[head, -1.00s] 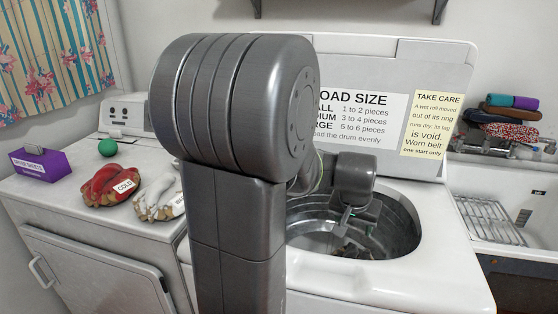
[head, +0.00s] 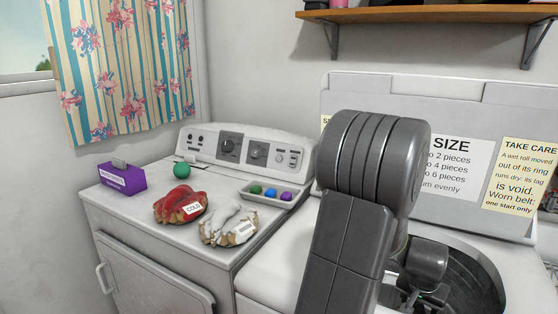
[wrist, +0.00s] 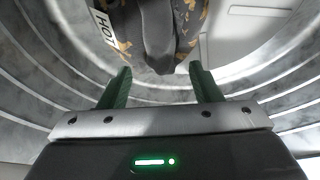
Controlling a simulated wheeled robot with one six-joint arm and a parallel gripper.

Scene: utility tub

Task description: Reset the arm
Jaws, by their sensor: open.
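My gripper (wrist: 160,76) is open in the wrist view, its two dark green fingers apart with nothing between the tips. It is inside the ribbed metal washer drum (wrist: 55,80). A black-and-gold patterned bundle (wrist: 190,22) with a "HOT" tag lies just beyond the fingertips, partly cut off by the top edge; I cannot tell whether they touch. In the head view my arm stands in front of the open washer and bends down into the drum (head: 472,280). The gripper's fingers are not clear there, and my arm hides part of the opening.
The raised lid (head: 400,100) stands behind my arm. A shelf (head: 430,16) hangs above.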

